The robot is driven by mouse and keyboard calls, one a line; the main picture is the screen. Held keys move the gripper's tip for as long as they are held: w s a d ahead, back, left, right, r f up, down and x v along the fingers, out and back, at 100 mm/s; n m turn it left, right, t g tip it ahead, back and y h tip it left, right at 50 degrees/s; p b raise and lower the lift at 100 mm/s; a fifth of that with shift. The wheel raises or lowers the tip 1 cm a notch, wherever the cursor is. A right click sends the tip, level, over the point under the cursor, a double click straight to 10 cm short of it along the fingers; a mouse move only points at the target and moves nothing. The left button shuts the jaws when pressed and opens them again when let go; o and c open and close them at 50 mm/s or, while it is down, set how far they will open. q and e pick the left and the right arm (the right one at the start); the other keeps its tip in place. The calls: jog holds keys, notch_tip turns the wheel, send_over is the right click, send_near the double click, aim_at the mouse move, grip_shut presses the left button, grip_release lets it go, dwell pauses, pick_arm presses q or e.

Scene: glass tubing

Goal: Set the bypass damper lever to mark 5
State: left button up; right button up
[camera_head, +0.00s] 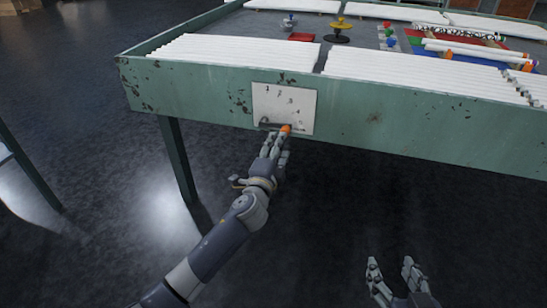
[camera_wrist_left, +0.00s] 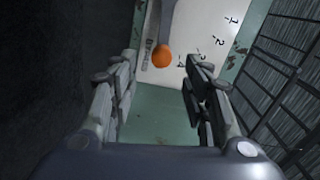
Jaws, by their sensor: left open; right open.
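The damper plate (camera_head: 285,103) is a white panel with small dark marks on the front side of the green table. Its lever ends in an orange knob (camera_head: 286,128) low on the plate, pointing right. In the left wrist view the knob (camera_wrist_left: 162,57) sits ahead of and between my open left fingertips, with no clear contact. Marks 1 and 2 are readable there, and a mark like 4 is near the knob; I cannot make out a 5. My left gripper (camera_head: 273,143) is just below the lever. My right gripper (camera_head: 393,268) is open and empty at lower right.
The green table (camera_head: 400,115) carries rows of white tubes (camera_head: 235,50) along its front edge. A yellow-topped stand (camera_head: 340,30) and other small items are farther back. The dark floor (camera_head: 90,200) in front of the table is clear.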

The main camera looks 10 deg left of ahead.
pick_arm(q)
jog(key=shift+s+a, duration=0.1)
jog(key=shift+s, duration=2.05)
